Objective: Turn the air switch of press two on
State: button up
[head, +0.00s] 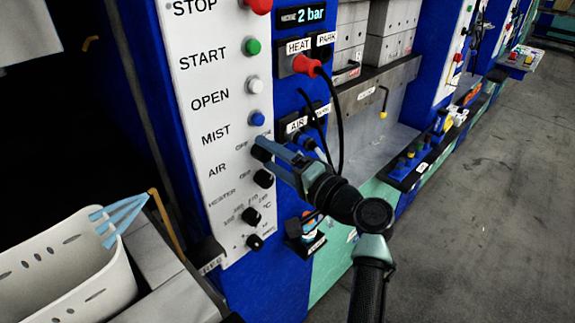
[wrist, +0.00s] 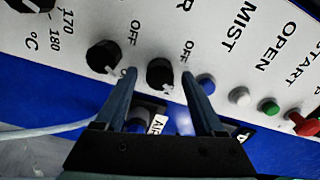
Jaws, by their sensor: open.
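The air switch (head: 261,153) is a black rotary knob on the white control panel, beside the word AIR. In the wrist view the air switch (wrist: 160,73) shows an OFF label above it and a pale mark on its lower right edge. My gripper (head: 257,143) is at the panel in the head view and partly covers the knob. In the wrist view my gripper (wrist: 160,79) is open, with one finger on each side of the air switch. I cannot tell if the fingers touch it. No number for this press is readable.
The similar heater knob (wrist: 103,57) is close beside the left finger. The blue mist button (wrist: 206,84) is just right of the other finger. Hoses and a red connector (head: 307,65) hang right of the panel. A white basket (head: 70,265) stands lower left.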

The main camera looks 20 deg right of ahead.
jog(key=b+v, duration=0.3)
jog(key=v, duration=0.9)
jog(key=shift+s, duration=0.3)
jog(key=shift+d+r, duration=0.1)
